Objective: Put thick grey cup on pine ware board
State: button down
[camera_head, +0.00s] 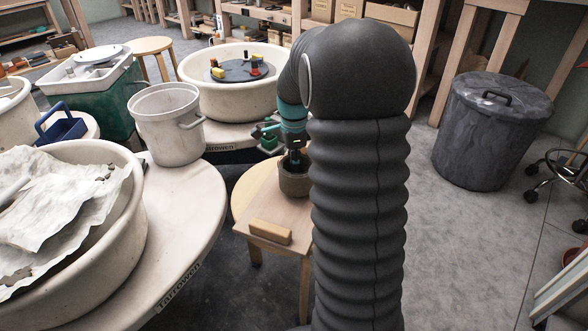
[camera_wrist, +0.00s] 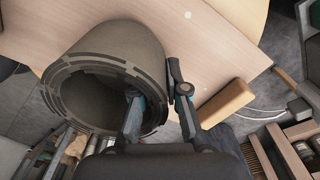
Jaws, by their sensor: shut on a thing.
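The thick grey cup (camera_head: 293,184) is upright over the pine ware board (camera_head: 262,206), partly hidden behind my arm in the head view. My gripper (camera_head: 295,160) reaches down to the cup's rim. In the wrist view, my gripper (camera_wrist: 159,95) is shut on the wall of the cup (camera_wrist: 118,45), one finger inside the mouth and the other outside. The pale board (camera_wrist: 205,42) lies behind the cup there. I cannot tell whether the cup's base touches the board.
A tan wooden block (camera_head: 270,232) lies on the near end of the board, which rests on a round stool (camera_head: 243,187). A white bucket (camera_head: 166,125) and potter's wheels stand to the left. A dark bin (camera_head: 490,130) stands at right, with open floor before it.

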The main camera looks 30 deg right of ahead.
jog(key=shift+f, duration=0.8)
jog(key=c, duration=1.2)
grip_release()
jog(key=shift+f, duration=0.15)
